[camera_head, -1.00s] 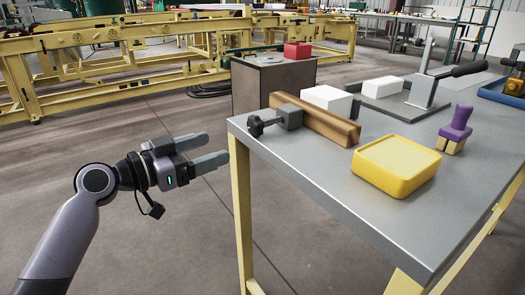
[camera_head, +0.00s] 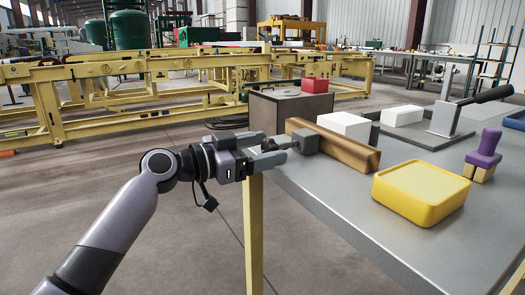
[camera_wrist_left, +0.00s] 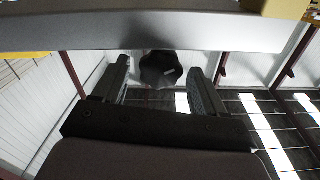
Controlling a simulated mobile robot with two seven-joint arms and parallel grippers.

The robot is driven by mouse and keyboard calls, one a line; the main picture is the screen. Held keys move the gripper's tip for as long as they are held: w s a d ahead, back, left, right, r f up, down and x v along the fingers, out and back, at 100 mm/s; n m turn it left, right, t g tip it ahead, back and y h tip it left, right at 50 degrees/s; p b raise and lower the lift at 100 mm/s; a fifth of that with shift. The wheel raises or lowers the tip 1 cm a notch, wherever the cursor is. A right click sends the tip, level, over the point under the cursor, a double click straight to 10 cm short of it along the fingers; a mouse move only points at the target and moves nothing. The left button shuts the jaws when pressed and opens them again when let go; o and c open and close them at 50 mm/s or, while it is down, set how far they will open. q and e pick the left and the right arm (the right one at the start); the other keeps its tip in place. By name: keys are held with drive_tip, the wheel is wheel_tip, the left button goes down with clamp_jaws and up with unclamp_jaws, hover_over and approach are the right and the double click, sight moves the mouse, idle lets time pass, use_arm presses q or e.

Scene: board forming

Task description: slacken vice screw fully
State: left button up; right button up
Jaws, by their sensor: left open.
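The vice (camera_head: 306,141) is a dark grey block against a brown wooden beam (camera_head: 335,145) at the table's left end. Its screw has a black star-shaped knob, which shows in the left wrist view (camera_wrist_left: 161,70). My left gripper (camera_head: 272,152) is open at the table's left edge, with its fingers reaching to the knob. In the left wrist view the knob lies between the two open fingers, with a gap on each side. In the head view the fingers hide most of the knob. My right gripper is not in view.
The grey table (camera_head: 350,215) holds a yellow tray (camera_head: 421,195), a purple-handled stamp (camera_head: 484,155), white blocks (camera_head: 345,125) and a lever press (camera_head: 445,115). A brown cabinet with a red box (camera_head: 314,86) stands behind. The floor left of the table is open.

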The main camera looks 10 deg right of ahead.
use_arm(q)
drive_tip(key=shift+d, duration=0.1)
drive_tip(key=c, duration=1.1)
drive_tip(key=shift+r+n+p, duration=0.2)
drive_tip(key=shift+n+p, duration=0.5)
drive_tip(key=shift+n, duration=0.1)
drive_tip(key=shift+n+p, duration=0.4)
drive_tip(key=shift+n, duration=0.1)
drive_tip(key=shift+w+n+p, duration=0.1)
drive_tip(key=shift+n+p, duration=0.45)
drive_tip(key=shift+n, duration=0.55)
drive_tip(key=shift+f+n, duration=0.2)
drive_tip(key=shift+n, duration=0.3)
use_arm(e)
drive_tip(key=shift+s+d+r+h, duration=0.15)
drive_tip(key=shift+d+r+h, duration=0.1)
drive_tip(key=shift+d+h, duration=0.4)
use_arm(q)
drive_tip(key=o, duration=1.1)
